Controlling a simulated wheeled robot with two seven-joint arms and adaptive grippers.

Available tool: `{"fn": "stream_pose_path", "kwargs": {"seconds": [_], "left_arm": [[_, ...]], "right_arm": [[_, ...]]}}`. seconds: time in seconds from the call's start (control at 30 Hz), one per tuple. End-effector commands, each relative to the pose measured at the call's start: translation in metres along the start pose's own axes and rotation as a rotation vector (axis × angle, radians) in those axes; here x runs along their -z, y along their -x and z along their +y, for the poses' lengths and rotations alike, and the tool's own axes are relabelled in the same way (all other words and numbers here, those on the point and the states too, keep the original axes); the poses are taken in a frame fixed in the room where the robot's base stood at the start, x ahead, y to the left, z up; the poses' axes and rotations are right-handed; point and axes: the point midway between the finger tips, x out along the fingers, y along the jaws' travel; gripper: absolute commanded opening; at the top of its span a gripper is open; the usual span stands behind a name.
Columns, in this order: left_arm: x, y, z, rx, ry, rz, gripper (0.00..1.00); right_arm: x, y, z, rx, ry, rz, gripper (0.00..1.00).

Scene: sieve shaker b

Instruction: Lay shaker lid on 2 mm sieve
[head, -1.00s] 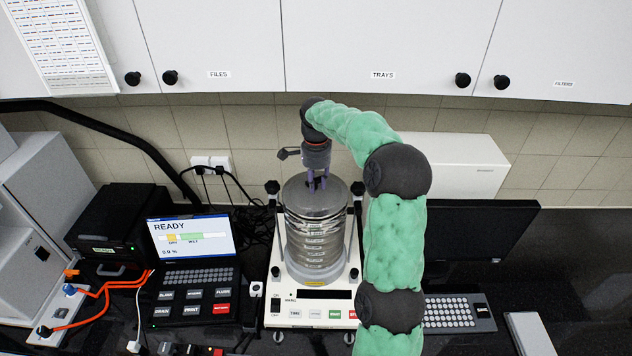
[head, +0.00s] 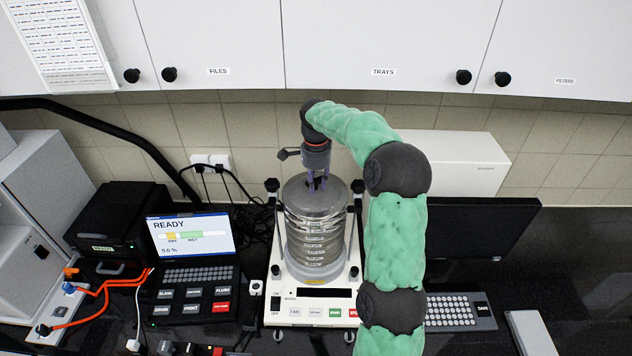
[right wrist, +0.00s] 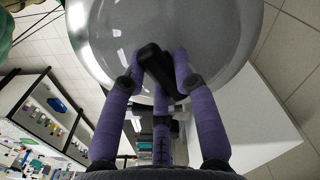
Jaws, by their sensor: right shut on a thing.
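The shaker lid (head: 300,197) is a round grey metal disc at the top of the sieve stack (head: 314,238). My right gripper (head: 318,186) points down over it and is shut on its knob. In the right wrist view the purple fingers close around the black knob (right wrist: 156,66), against the shiny lid (right wrist: 112,35). The lid looks level and lined up with the stack; I cannot tell whether it touches the top sieve. The sieve labels are too small to read, so I cannot pick out the 2 mm sieve. My left gripper is not in view.
The stack stands on the white shaker base (head: 283,296), between two black-knobbed posts. A READY screen unit (head: 190,240) is at left. A dark monitor (head: 478,236) and keyboard (head: 455,311) are at right, behind my right arm. Wall cabinets (head: 390,45) hang above.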

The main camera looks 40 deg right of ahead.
Motion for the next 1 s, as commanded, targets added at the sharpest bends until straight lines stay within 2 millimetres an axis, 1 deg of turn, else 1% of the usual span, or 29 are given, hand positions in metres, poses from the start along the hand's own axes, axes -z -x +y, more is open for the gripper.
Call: {"fn": "stream_pose_path", "kwargs": {"seconds": [0.3, 0.33, 0.37, 0.4, 0.43, 0.77, 1.0], "left_arm": [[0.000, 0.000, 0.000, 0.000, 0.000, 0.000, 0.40], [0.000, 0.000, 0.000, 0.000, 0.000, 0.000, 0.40], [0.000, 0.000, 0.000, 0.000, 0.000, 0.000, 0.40], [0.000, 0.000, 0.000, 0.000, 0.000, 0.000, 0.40], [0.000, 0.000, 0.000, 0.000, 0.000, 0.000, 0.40], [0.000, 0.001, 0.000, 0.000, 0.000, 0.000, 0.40], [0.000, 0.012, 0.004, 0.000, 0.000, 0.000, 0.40]], "right_arm": [[0.000, 0.001, 0.000, 0.002, -0.001, 0.001, 0.00], [0.000, 0.001, 0.000, 0.002, -0.001, 0.001, 0.34], [0.000, 0.001, 0.000, 0.002, -0.001, 0.001, 0.43], [0.000, 0.001, 0.000, 0.002, -0.001, 0.001, 0.54], [0.000, 0.001, 0.000, 0.002, -0.001, 0.000, 0.56], [0.000, 0.001, 0.000, -0.001, 0.000, 0.000, 0.56], [0.000, 0.018, 0.000, 0.000, 0.000, 0.000, 0.56]]}}
